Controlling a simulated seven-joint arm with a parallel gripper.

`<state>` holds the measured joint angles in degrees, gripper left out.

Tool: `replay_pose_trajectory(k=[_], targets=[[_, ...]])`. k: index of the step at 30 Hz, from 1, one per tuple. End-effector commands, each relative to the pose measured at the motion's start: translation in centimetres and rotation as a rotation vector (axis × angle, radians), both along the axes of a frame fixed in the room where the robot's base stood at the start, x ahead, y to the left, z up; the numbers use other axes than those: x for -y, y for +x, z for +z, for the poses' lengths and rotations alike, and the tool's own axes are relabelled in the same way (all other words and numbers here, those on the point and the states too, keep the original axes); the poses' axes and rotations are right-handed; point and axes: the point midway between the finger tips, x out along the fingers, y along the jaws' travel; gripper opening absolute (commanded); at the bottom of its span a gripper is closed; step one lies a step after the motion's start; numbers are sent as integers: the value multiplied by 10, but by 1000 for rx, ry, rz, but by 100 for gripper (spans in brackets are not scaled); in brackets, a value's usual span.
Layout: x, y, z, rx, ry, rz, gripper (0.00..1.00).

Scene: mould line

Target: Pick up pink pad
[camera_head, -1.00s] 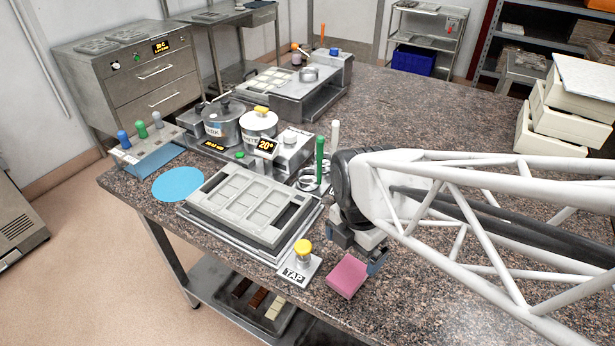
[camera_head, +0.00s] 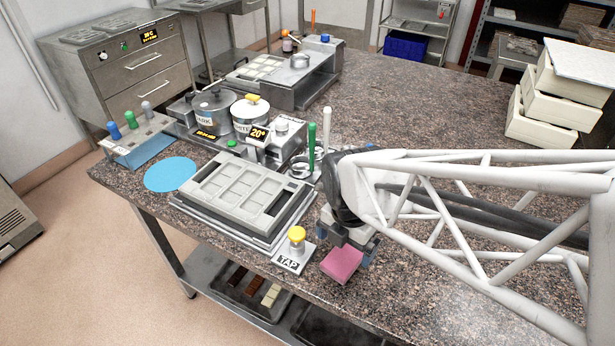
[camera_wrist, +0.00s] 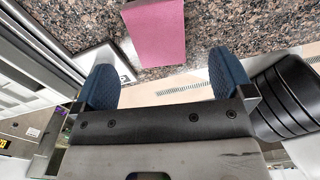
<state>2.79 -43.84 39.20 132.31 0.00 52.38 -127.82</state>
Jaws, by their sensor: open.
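The pink pad (camera_head: 342,264) lies on the speckled counter near its front edge, right of the TAP block. It also shows at the top of the wrist view (camera_wrist: 157,35), ahead of the fingertips. My gripper (camera_head: 352,243) is just above and behind the pad, its jaws apart. In the wrist view its two blue fingers (camera_wrist: 164,82) are spread with nothing between them. The pad's far part is partly hidden by the gripper in the head view.
The TAP block with a yellow knob (camera_head: 295,250) stands close left of the pad. A grey mould tray (camera_head: 245,195) lies beyond it. A blue disc (camera_head: 170,175), pots (camera_head: 213,112) and a green stick (camera_head: 312,147) stand farther left and back.

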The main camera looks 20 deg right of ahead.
Motion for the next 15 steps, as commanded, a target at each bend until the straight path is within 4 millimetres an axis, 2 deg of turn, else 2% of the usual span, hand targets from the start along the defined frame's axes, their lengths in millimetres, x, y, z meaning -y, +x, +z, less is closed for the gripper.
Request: replay_pose_trajectory(k=[15], targets=[[0, 0, -9, 0, 0, 0, 99]])
